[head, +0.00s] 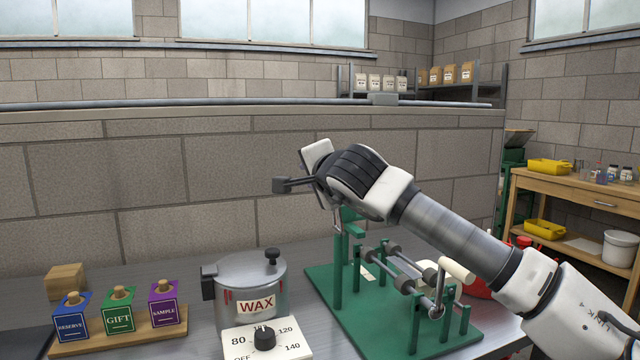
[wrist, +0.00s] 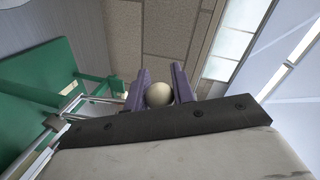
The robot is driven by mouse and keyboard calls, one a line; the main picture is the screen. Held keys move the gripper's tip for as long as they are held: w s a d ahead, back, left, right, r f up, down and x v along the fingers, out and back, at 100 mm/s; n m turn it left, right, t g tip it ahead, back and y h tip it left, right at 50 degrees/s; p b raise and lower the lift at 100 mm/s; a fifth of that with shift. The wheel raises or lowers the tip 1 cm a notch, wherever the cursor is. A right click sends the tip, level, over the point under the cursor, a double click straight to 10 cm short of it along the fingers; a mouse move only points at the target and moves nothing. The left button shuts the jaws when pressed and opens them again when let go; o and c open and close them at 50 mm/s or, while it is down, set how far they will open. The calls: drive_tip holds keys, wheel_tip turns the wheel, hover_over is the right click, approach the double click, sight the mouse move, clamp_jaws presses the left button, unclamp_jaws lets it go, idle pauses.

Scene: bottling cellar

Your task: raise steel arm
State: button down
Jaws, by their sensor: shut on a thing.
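My gripper (wrist: 160,84) is shut on a pale round knob (wrist: 159,95), with one finger on each side of it. A thin light bar (wrist: 106,99), seemingly the steel arm, runs left from near the knob toward the green stand (wrist: 28,72) in the wrist view. In the head view my gripper (head: 318,174) is raised above the green stand (head: 338,265), seen from behind. There my wrist hides the knob and most of the steel arm. A short dark bar with a block (head: 283,185) sticks out left of the gripper; I cannot tell what it belongs to.
A steel wax pot (head: 255,282) with a dial stands left of the stand. Blue, green and purple labelled boxes (head: 118,318) sit on a wooden board farther left. A crank with a cream handle (head: 457,270) is at the stand's right, under my arm.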

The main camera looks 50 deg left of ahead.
drive_tip(key=shift+s+a+f+n+b, duration=0.15)
drive_tip(key=shift+s+f+n+b, duration=0.05)
drive_tip(key=shift+s+n+b, duration=0.2)
drive_tip(key=c, duration=1.2)
unclamp_jaws()
drive_tip(key=b+v, duration=0.2)
drive_tip(key=v, duration=1.1)
drive_tip(key=shift+s+d, duration=0.3)
